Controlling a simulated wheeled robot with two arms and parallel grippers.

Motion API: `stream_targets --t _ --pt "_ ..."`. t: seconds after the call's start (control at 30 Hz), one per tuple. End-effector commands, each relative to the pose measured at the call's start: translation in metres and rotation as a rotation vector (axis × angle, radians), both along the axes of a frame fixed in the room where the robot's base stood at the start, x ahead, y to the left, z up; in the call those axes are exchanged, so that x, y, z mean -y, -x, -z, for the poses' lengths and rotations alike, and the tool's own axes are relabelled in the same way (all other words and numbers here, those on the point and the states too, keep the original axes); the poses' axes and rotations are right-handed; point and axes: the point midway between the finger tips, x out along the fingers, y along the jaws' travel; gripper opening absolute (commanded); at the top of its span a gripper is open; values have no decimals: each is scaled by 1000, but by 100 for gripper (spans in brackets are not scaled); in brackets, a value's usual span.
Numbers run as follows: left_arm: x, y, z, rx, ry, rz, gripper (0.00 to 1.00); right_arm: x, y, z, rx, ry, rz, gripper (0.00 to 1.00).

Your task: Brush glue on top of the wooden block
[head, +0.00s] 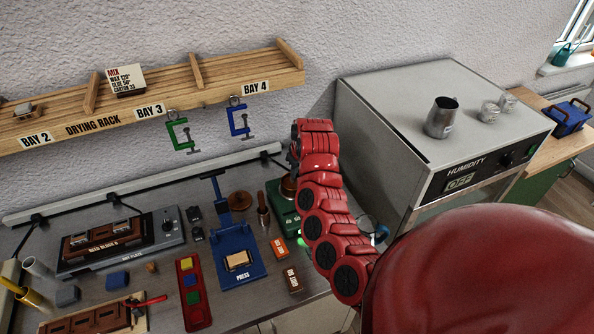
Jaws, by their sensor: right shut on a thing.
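A tan wooden block (238,260) lies on the blue press (238,280). My right arm comes in from the lower right and reaches over the bench. My right gripper (292,157) is mostly hidden behind its red links, above the green heated pot unit (281,211). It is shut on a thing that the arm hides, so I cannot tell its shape. The pot is partly covered by the arm. A brown round lid (240,201) and a brown-handled tool (263,215) stand left of the pot. My left gripper is not in view.
A hot plate (122,241) and a red tray (194,294) of coloured pieces lie to the left. Small orange (279,247) and brown (292,279) boxes lie right of the press. The humidity cabinet (440,150) stands at right. The drying rack (150,98) hangs above.

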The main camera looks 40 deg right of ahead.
Motion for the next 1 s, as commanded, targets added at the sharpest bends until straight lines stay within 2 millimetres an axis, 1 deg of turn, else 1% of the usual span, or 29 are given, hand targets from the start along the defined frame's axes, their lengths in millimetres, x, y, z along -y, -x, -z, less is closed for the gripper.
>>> stream_targets --t 1.0 --pt "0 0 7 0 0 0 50 0 0 11 0 -1 0 0"
